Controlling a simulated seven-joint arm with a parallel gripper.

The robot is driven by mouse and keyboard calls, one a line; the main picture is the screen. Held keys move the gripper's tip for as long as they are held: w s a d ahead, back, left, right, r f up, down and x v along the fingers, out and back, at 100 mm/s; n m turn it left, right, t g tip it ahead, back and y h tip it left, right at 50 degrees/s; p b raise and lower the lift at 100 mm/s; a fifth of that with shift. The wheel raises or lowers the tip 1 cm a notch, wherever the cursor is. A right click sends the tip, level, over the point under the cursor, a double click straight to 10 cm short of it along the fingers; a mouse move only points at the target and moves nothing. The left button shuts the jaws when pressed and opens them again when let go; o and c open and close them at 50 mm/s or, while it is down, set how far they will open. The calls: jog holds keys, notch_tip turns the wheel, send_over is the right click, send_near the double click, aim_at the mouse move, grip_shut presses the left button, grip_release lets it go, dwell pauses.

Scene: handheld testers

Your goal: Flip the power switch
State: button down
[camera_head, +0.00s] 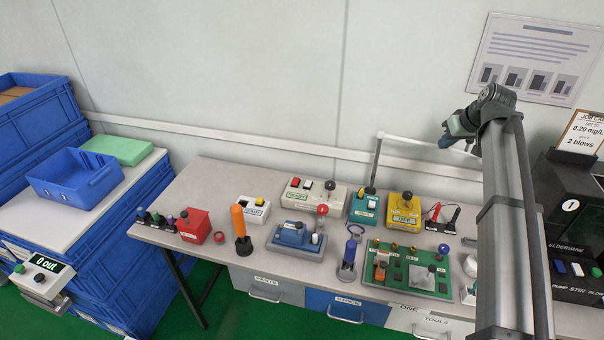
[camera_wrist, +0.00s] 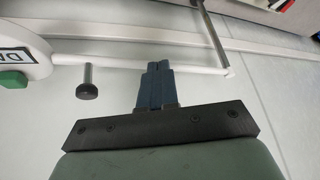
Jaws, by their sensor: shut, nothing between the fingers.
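Several handheld testers stand on the grey table; their labels are too small to read, so I cannot tell which carries the power switch. A small white box (camera_head: 253,209) has a black and a yellow part on top. A blue device (camera_head: 296,237) has a white part and a red ball. My gripper (camera_head: 447,141) is raised above the table's back, against the wall, away from these boxes. In the wrist view its blue fingers (camera_wrist: 156,70) are together and empty.
A teal box (camera_head: 364,208), a yellow box (camera_head: 403,213) and a green board (camera_head: 412,270) crowd the table's right half. An upright orange handle (camera_head: 239,222) stands left of centre. A thin white bar (camera_head: 420,143) on a post is near my gripper. Blue crates (camera_head: 75,180) are at left.

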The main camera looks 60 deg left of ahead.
jog(key=s+a+f+n+h, duration=0.2)
jog(key=s+a+f+n, duration=0.15)
jog(key=s+a, duration=0.55)
jog(key=s+a+f+n+h, duration=0.15)
jog(key=s+a+n, duration=0.25)
jog(key=s+a, duration=0.45)
jog(key=n+h, duration=0.2)
jog(key=n, duration=0.4)
send_over(297, 179)
jog(key=s+d, duration=0.1)
jog(key=s, duration=0.1)
notch_tip(297, 179, down, 2)
jog(key=shift+w+d+m+y, duration=0.15)
jog(key=shift+w+m+y, duration=0.05)
jog(key=shift+m+y, duration=0.05)
jog(key=f, duration=0.4)
jog(key=w+f, duration=0.1)
jog(key=f, duration=0.4)
jog(key=a+f, duration=0.1)
jog(key=f, duration=0.4)
jog(key=shift+w+a, duration=0.1)
jog(key=shift+w, duration=0.05)
jog(key=shift+w+f, duration=0.1)
jog(key=shift+f, duration=0.2)
